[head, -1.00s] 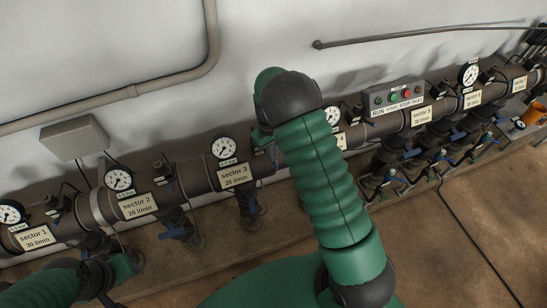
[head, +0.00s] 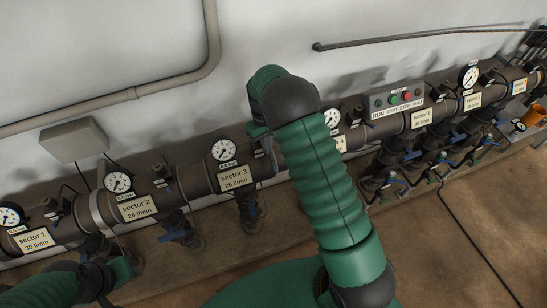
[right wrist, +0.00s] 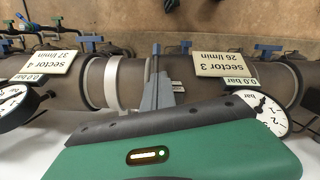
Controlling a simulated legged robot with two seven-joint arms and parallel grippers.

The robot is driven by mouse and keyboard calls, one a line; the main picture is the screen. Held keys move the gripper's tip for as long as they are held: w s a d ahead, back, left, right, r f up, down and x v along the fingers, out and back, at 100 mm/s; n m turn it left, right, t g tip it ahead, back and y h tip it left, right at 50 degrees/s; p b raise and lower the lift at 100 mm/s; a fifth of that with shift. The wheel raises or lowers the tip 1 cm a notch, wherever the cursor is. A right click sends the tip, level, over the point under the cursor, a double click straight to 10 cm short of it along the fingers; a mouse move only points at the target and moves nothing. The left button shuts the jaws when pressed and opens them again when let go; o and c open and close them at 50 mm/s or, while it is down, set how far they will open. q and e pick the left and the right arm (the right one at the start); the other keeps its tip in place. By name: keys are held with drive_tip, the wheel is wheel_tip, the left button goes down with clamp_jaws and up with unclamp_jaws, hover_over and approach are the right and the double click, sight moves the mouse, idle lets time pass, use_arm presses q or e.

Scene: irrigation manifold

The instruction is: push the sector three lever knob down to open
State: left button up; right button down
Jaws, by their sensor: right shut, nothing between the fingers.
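The sector 3 label (head: 235,177) is on the dark manifold pipe (head: 200,177), under a round gauge (head: 223,150). A valve with a blue handle (head: 251,211) hangs below that label; how far its handle is turned is unclear. My right gripper (head: 262,146) is mostly hidden behind its own wrist, near the pipe just right of the sector 3 gauge. In the upside-down right wrist view, its grey fingers (right wrist: 156,85) are shut and empty over the pipe, between the sector 3 label (right wrist: 227,64) and the sector 4 label. Contact cannot be told. My left arm shows at bottom left; its gripper cannot be made out.
The sector 2 label (head: 137,207) and its blue-handled valve (head: 175,235) are to the left. The wall is close behind; the floor at lower right is mostly clear.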

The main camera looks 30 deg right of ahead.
wheel_tip(320, 180, up, 15)
drive_tip(key=w+b, duration=0.1)
drive_tip(key=shift+w+b, duration=0.3)
drive_tip(key=shift+w, duration=0.05)
